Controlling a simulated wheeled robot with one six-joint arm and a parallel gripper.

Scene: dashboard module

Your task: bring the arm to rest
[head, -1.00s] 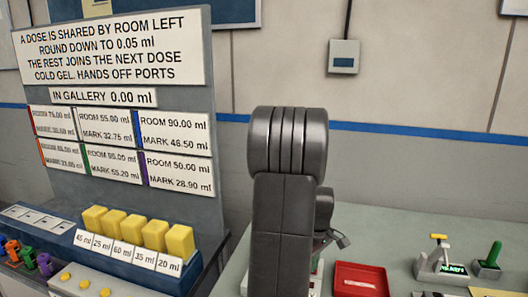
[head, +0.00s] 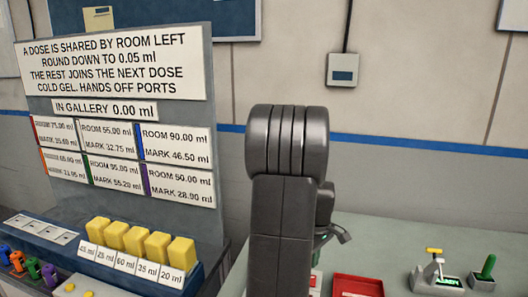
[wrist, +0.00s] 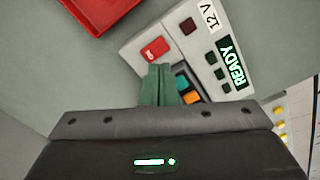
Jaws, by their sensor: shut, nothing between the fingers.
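My arm (head: 287,190) stands upright in the middle of the head view, its thick grey elbow at the top. It hides most of my gripper there. In the wrist view my gripper (wrist: 160,83) shows two greenish fingers pressed together with nothing between them. The fingertips appear over a pale control box (wrist: 196,50) with a red switch, coloured buttons and a lit READY display. I cannot tell whether they touch it.
A red tray (head: 358,286) lies on the grey-green bench; it also shows in the wrist view (wrist: 98,12). A device with a yellow-topped lever (head: 435,270) and a green-handled lever (head: 486,270) stand at right. Yellow blocks (head: 136,241) sit below the sign board (head: 112,65) at left.

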